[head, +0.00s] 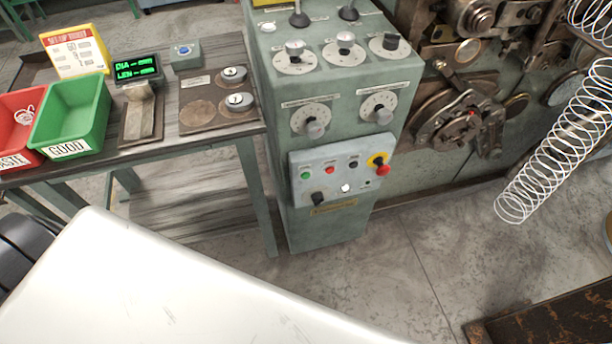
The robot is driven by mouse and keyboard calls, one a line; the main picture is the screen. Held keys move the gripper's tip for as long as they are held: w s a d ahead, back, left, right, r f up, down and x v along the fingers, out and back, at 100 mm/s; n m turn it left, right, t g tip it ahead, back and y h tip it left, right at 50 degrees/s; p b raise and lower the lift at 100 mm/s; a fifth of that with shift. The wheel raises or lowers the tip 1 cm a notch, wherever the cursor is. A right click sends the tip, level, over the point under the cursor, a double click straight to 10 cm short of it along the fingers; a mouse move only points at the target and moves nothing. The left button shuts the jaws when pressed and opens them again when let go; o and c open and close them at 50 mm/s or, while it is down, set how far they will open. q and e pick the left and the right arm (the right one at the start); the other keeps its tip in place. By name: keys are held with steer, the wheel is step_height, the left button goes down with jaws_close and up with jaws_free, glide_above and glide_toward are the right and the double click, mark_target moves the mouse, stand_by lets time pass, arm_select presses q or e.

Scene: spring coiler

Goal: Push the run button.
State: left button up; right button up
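A grey control panel (342,207) sits on the front of the green machine pedestal. Its upper row holds a green button (305,176), a small red button (330,170) and a dark button (353,164). The labels above them are too small to read, so I cannot read which one is marked run. A red mushroom button on a yellow ring (379,164) is at the panel's right. Below are a black selector knob (318,199) and a bright white spot (346,188). Neither gripper is in view, and nothing covers the panel.
Left of the pedestal, a workbench (190,142) holds a green bin (72,115), a red bin (18,110) and a green-lit readout (137,68). A large wire coil (552,140) hangs at the right. The floor before the panel is clear.

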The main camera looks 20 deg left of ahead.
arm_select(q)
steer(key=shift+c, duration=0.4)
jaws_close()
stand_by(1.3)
